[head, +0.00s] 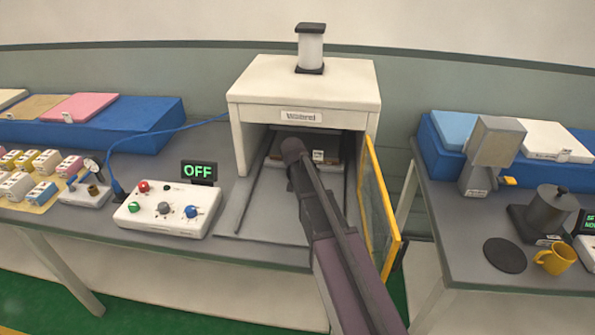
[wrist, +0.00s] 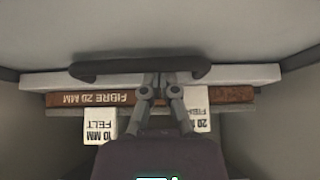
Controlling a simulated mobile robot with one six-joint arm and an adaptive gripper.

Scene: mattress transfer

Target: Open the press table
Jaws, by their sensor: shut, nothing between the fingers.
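The press (head: 300,80) is a white housing on the bench, its front open. Its yellow-framed door (head: 379,205) stands swung out to the right. My arm reaches into the opening; in the head view my gripper's fingertips are hidden by my own arm. In the wrist view my gripper (wrist: 158,82) is shut and empty, its tips at or just below a dark handle bar (wrist: 95,68); I cannot tell if they touch. Behind the bar runs a pale plate (wrist: 255,76). A brown slab marked "FIBRE 20 MM" (wrist: 75,99) lies beside it, with white tags "10 MM FELT" (wrist: 99,126) and "20 MM" (wrist: 202,123).
A control box (head: 163,210) with knobs and an "OFF" display (head: 198,172) sits left of the press. Blue trays with pads lie at both sides. A right bench holds a pot (head: 549,210) and yellow mug (head: 556,259). Side walls of the press flank my gripper closely.

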